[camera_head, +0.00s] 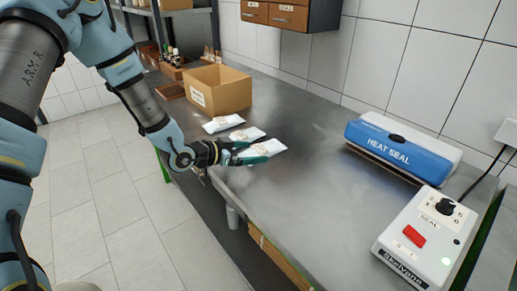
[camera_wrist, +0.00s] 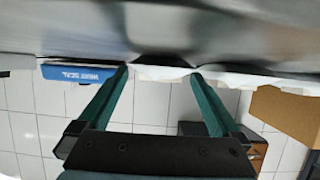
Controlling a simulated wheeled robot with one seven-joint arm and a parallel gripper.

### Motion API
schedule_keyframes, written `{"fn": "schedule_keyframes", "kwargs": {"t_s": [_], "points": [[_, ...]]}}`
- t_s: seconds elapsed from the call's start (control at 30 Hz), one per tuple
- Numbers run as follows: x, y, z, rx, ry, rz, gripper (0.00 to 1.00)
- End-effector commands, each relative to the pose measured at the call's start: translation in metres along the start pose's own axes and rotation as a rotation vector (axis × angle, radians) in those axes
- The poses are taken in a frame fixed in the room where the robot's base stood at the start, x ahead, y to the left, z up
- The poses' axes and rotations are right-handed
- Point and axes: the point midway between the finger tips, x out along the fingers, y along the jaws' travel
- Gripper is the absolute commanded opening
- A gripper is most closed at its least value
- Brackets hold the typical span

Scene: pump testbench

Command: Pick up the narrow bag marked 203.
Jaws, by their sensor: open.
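Three white bags lie in a row on the metal bench in the head view: a far one (camera_head: 222,123), a middle one (camera_head: 247,134) and a near one (camera_head: 268,147). Their markings are too small to read, so I cannot tell which is 203. My gripper (camera_head: 256,154) is open, low over the bench's left edge, its fingertips at the near bag. In the upside-down wrist view, a white bag (camera_wrist: 161,74) shows between the fingertips of my gripper (camera_wrist: 160,78). More white bag (camera_wrist: 245,80) shows to the right. I cannot tell whether the fingers touch the bag.
A cardboard box (camera_head: 216,91) stands behind the bags. The blue heat sealer (camera_head: 402,148) and its control box (camera_head: 425,238) stand at the right. The middle of the bench (camera_head: 310,190) is clear. A drawer cabinet (camera_head: 290,14) hangs on the back wall.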

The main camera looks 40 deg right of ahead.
Motion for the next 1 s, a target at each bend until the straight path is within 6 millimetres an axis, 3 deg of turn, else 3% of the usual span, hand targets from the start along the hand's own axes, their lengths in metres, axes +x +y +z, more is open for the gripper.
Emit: {"fn": "schedule_keyframes", "kwargs": {"t_s": [0.13, 0.4, 1.0], "points": [[0.015, 0.000, 0.000, -0.001, -0.002, 0.000, 1.00], [0.017, 0.000, 0.001, -0.001, -0.002, -0.001, 1.00], [0.017, 0.000, 0.001, -0.001, -0.001, -0.001, 0.33]]}}
